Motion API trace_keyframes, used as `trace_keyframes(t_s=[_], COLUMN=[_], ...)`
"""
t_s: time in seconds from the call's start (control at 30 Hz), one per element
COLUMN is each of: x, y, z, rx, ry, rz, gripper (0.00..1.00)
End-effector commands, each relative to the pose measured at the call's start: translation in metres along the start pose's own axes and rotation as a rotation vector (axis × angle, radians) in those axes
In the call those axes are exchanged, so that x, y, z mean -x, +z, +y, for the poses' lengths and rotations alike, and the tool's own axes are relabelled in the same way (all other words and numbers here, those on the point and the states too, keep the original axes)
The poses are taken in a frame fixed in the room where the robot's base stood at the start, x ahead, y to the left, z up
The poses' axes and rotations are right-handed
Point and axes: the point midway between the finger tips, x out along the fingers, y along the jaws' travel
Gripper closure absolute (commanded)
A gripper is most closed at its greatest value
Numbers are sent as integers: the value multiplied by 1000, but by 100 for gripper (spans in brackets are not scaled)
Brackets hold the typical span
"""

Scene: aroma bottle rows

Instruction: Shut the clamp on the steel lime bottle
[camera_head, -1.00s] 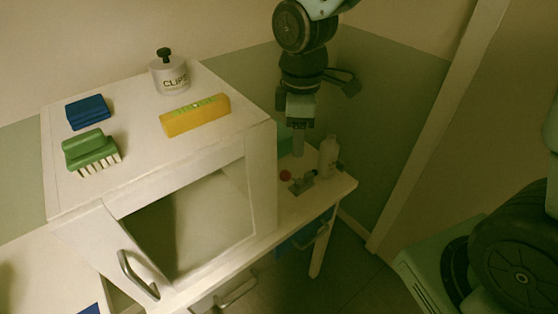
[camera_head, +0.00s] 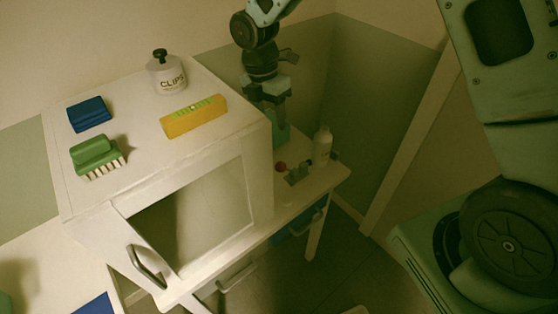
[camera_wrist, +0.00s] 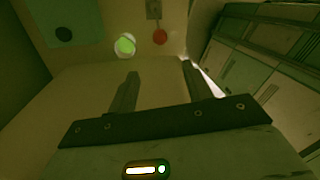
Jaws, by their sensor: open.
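In the wrist view a round steel-rimmed thing with a lime top (camera_wrist: 125,45), seemingly the steel lime bottle, stands beyond my fingers, left of centre. I cannot make it out in the head view. My gripper (camera_wrist: 160,69) is open and empty, its fingers apart from the bottle. In the head view my gripper (camera_head: 279,112) is beside the cabinet's right side, above the low table's far end. A small grey fixture (camera_head: 296,174), perhaps a clamp, lies on the table beside a red ball (camera_head: 281,167). The red ball also shows in the wrist view (camera_wrist: 160,37).
A white bottle (camera_head: 322,145) stands at the right of the low table (camera_head: 318,182). The white cabinet (camera_head: 205,155) rises close left of my gripper. On it are a CLIPS jar (camera_head: 169,76), a yellow level (camera_head: 194,116), a green brush (camera_head: 97,155) and a blue block (camera_head: 89,114).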

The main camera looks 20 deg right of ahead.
Motion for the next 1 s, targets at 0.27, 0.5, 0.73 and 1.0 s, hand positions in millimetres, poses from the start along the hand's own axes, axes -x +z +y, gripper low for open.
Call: trace_keyframes(t_s=[0.27,0.5,0.73,1.0], x=[-54,-104,-142,-159], y=[-1,-2,-1,0], z=[-2,-3,-2,-1], rx=[0,-1,-2,-3], ry=[-7,-6,-3,0], rz=[2,1,1,0], gripper=[50,50,50,50])
